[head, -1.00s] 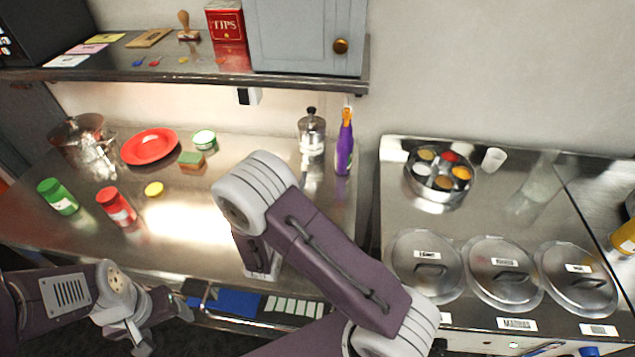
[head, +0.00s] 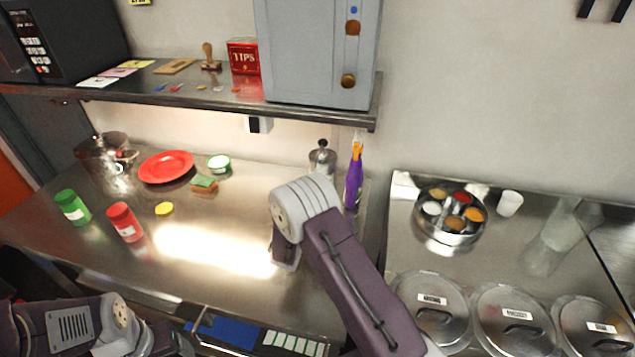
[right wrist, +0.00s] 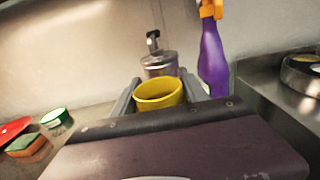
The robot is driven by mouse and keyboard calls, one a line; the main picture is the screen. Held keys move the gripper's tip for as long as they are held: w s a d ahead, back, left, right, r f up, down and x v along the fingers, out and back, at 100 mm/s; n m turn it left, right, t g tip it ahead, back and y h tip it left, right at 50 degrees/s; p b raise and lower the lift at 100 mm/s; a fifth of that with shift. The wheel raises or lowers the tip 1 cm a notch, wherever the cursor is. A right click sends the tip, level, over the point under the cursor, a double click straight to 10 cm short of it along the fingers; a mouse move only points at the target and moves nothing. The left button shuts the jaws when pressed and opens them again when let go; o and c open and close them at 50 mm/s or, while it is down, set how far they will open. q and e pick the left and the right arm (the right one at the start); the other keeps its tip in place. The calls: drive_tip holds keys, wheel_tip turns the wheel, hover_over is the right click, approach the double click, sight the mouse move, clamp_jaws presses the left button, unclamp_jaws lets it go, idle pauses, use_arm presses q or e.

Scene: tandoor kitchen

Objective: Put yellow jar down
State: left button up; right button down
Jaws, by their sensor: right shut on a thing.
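The yellow jar (right wrist: 158,97), open at the top, shows in the right wrist view between the two fingers of my right gripper (right wrist: 160,92). The gripper is shut on it. The jar's lower part is hidden behind my own wrist, so I cannot tell whether it touches the counter. In the head view the jar and right fingertips are hidden behind my right arm, over the right part of the steel counter (head: 225,285). My left arm is at the lower left of the head view, with its fingertips out of the picture.
A purple spray bottle (head: 354,182) and a steel-and-glass dispenser (head: 322,160) stand behind my right arm. To the left are a red jar (head: 125,222), green jar (head: 72,207), yellow disc (head: 164,209), sponge (head: 204,184) and red plate (head: 167,166). The bright counter middle is clear.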

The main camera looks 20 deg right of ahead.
sight(320, 165)
drive_tip(key=x, duration=0.6)
drive_tip(key=shift+w+p, duration=0.3)
drive_tip(key=shift+p, duration=0.1)
drive_tip(key=shift+w+d, duration=0.25)
drive_tip(key=shift+d, duration=0.15)
wheel_tip(320, 165, down, 4)
drive_tip(key=shift+a+r, duration=0.1)
drive_tip(key=c, duration=0.6)
unclamp_jaws()
